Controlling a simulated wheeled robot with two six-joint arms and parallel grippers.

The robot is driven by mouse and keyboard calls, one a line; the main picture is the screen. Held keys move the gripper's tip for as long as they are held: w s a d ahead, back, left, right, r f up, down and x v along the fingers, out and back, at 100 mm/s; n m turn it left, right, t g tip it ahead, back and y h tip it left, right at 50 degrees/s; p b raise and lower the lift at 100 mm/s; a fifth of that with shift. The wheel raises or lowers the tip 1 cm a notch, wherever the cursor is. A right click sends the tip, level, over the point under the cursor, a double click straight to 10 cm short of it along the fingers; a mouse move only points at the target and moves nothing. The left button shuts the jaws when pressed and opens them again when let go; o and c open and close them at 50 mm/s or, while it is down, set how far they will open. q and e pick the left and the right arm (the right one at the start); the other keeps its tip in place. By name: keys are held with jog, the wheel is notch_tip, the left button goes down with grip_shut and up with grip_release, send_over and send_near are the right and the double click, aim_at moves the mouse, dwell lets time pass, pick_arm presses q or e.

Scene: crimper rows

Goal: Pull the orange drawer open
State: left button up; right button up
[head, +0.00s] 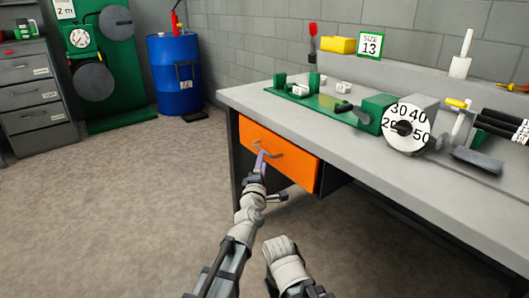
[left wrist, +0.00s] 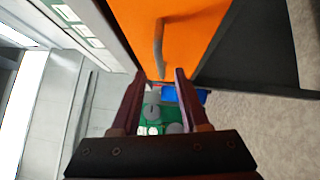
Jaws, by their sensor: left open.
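The orange drawer (head: 298,168) sits under the left end of the grey workbench, its front close beneath the tabletop; I see no clear gap behind it. Its grey bar handle (head: 273,153) is on the front. My left gripper (head: 262,158) is at the handle, in front of the drawer. In the left wrist view the orange front (left wrist: 200,35) fills the top, and the handle (left wrist: 158,45) points down between the two open fingertips (left wrist: 160,75). I cannot tell whether the fingers touch it.
The workbench top (head: 245,97) carries a green crimper (head: 378,113) with a numbered dial (head: 405,128). A blue barrel (head: 175,75) and grey drawer cabinet (head: 35,97) stand at the back left. The floor (head: 130,200) left of the bench is clear.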

pick_arm(q)
jog(key=w, duration=0.4)
jog(key=w+d+r, duration=0.1)
jog(key=w, duration=0.1)
jog(key=shift+w+p, duration=0.15)
jog(key=shift+p, duration=0.25)
jog(key=shift+f, duration=0.1)
grip_shut()
dwell(0.8)
